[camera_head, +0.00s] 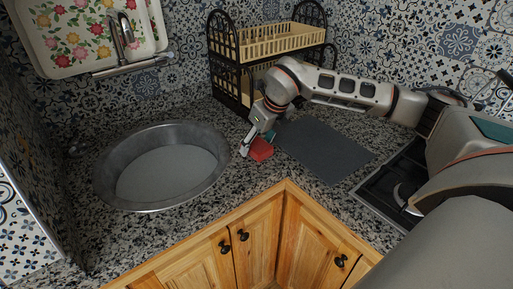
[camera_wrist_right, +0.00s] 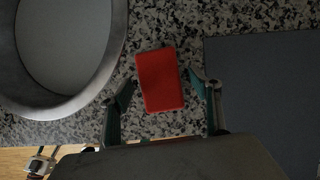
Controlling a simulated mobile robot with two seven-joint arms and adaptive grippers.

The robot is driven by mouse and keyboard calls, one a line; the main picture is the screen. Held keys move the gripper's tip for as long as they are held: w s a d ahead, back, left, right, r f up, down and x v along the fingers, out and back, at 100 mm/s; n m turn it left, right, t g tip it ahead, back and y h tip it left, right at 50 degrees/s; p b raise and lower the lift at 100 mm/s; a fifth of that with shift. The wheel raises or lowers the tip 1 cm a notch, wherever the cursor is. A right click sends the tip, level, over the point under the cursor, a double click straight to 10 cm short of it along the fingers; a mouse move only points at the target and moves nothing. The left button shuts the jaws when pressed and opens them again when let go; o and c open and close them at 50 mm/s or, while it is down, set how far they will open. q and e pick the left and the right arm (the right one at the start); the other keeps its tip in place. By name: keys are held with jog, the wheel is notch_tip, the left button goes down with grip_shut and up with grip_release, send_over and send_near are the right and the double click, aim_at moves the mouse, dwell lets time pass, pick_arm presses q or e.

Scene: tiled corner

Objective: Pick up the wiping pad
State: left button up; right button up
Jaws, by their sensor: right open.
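The wiping pad (camera_head: 261,149) is a small red block on the speckled granite counter, between the sink and a dark grey mat. In the right wrist view the red pad (camera_wrist_right: 160,80) lies flat. My right gripper (camera_head: 257,146) reaches down at the pad from the right side of the head view. In the wrist view its two fingers (camera_wrist_right: 162,90) are spread apart, one on each side of the pad's near part, with counter showing between each finger and the pad. My left gripper is not seen in the head view.
A round metal sink basin (camera_head: 108,180) is left of the pad. A dark grey mat (camera_head: 325,148) lies to the right, with a black stove (camera_head: 392,187) beyond it. A black and wooden rack (camera_head: 224,62) stands behind. Wooden cabinets (camera_head: 258,243) are below the counter edge.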

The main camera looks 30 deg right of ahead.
aim_at(258, 144)
jog(key=c, duration=1)
notch_tip(258, 144, up, 21)
jog(key=shift+f+p, duration=0.2)
jog(key=shift+p, duration=0.7)
jog(key=o, duration=0.4)
jog(key=c, duration=0.5)
